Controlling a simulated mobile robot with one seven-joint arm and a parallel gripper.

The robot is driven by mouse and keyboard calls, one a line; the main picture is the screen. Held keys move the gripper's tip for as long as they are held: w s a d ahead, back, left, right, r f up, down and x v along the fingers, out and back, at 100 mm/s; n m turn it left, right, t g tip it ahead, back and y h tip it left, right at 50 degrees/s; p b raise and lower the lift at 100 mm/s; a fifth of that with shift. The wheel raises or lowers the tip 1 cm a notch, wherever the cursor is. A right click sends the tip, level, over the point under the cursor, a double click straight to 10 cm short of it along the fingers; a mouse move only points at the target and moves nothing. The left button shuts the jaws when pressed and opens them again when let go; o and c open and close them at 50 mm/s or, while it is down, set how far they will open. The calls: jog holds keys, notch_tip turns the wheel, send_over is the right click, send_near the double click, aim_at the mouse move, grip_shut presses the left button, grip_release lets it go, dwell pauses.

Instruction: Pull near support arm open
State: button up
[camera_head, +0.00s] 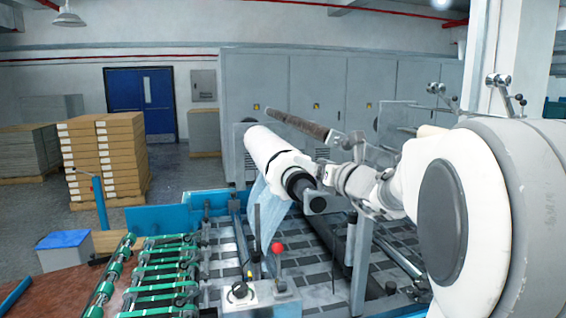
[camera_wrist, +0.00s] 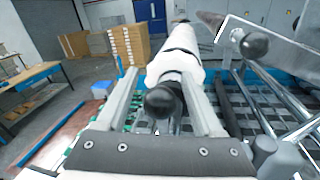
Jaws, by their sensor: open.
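A white film roll (camera_head: 268,150) with a dark end lies above the machine bed, and it also shows in the wrist view (camera_wrist: 178,62). Its black round end (camera_wrist: 163,100) faces me between my fingers. My gripper (camera_wrist: 163,88) is open, one finger on each side of that end; I cannot tell if either touches it. In the head view my gripper (camera_head: 328,178) is beside the roll's near end, partly hidden by my wrist. A grey metal arm (camera_wrist: 275,50) with a black knob (camera_wrist: 254,45) is to the right; I cannot tell if it is the near support arm.
A dark bar (camera_head: 295,124) is behind the roll. The blue-edged machine bed (camera_head: 320,270) lies below, with green rollers (camera_head: 165,270) at left and a red-knobbed lever (camera_head: 277,248) in front. Stacked cartons (camera_head: 105,160) stand back left. Grey cabinets (camera_head: 330,85) line the back.

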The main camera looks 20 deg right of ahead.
grip_shut()
dwell(1.4)
